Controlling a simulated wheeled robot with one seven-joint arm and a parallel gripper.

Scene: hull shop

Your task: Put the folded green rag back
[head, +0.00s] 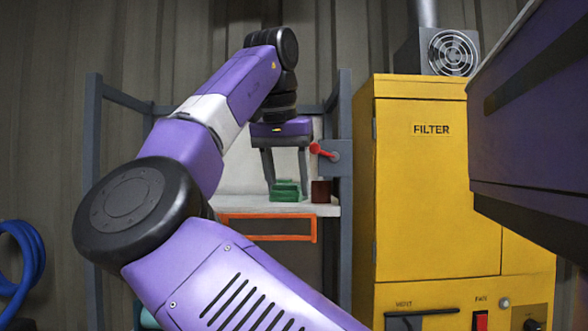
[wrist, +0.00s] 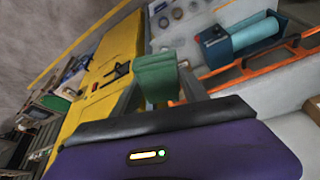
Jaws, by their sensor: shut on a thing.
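The folded green rag (head: 286,190) is between the fingertips of my gripper (head: 286,182), which is shut on it. In the head view it is low over the pale shelf (head: 270,208); I cannot tell whether it touches the surface. My gripper points downward there. In the wrist view the rag (wrist: 157,78) stands out beyond the dark edge of my gripper, and the fingers (wrist: 157,92) are partly hidden behind it.
A dark red block (head: 321,191) is just right of the rag on the shelf. A red handle (head: 322,151) sits above it. An orange frame (head: 312,229) hangs at the shelf's front. The yellow filter cabinet (head: 430,190) stands to the right. The wrist view shows a teal roll (wrist: 245,35).

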